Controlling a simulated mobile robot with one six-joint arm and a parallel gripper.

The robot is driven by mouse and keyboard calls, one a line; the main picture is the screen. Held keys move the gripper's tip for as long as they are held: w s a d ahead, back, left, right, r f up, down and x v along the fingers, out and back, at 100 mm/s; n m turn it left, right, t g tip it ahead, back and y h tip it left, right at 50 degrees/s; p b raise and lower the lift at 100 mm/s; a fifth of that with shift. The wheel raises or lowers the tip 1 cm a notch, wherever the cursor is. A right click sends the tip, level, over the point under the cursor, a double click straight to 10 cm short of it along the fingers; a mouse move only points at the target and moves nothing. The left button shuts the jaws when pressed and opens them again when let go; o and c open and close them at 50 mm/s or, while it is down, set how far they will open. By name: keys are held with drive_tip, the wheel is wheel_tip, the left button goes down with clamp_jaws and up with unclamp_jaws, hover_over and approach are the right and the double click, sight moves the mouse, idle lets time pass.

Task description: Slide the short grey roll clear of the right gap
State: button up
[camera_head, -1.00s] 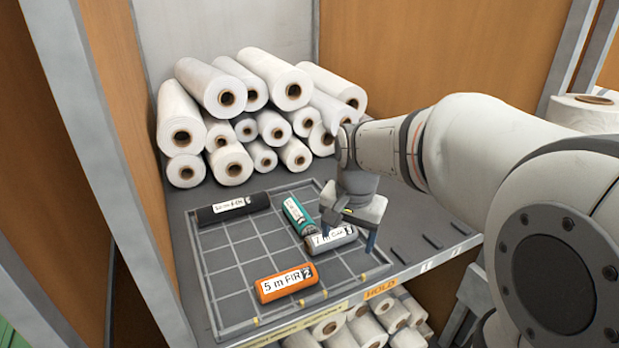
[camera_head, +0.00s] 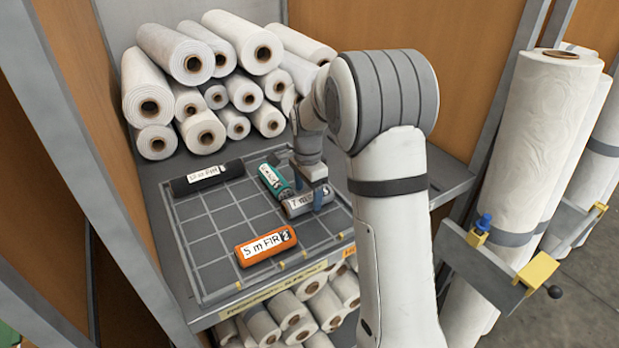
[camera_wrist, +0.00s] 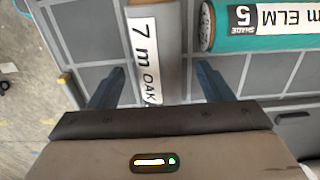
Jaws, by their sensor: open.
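The short grey roll (camera_head: 300,205), labelled 7 m OAK, lies on the gridded tray (camera_head: 212,287) near its right side. In the wrist view the grey roll (camera_wrist: 172,50) runs up the picture between my two blue fingers. My gripper (camera_wrist: 161,70) is open, one finger on each side of the roll, with space between each finger and it. How deep the fingers reach beside it is unclear. The right gap cannot be made out clearly.
A teal ELM roll (camera_head: 272,181) lies close beside the grey roll. An orange roll (camera_head: 265,246) lies at the tray's front, a black roll (camera_head: 207,178) at the back left. White rolls (camera_head: 188,60) are stacked behind. The tray's middle left squares are clear.

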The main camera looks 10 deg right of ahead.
drive_tip(key=shift+f, duration=1.05)
drive_tip(key=c, duration=1.1)
drive_tip(key=shift+s+a+r, duration=0.1)
drive_tip(key=shift+s+a, duration=0.45)
drive_tip(key=shift+a, duration=1.05)
drive_tip(key=shift+s+a+f, duration=0.1)
drive_tip(key=shift+s+a, duration=0.4)
drive_tip(key=shift+a, duration=1.05)
drive_tip(key=shift+s+a+r, duration=0.1)
drive_tip(key=shift+s+a, duration=0.45)
drive_tip(key=shift+a, duration=1.05)
drive_tip(key=shift+a, duration=0.1)
drive_tip(key=shift+s+a, duration=0.3)
drive_tip(key=shift+a, duration=0.65)
drive_tip(key=shift+s+a, duration=0.35)
drive_tip(key=shift+a, duration=0.55)
drive_tip(key=shift+s+a, duration=0.3)
drive_tip(key=shift+a, duration=0.65)
drive_tip(key=o, duration=1.1)
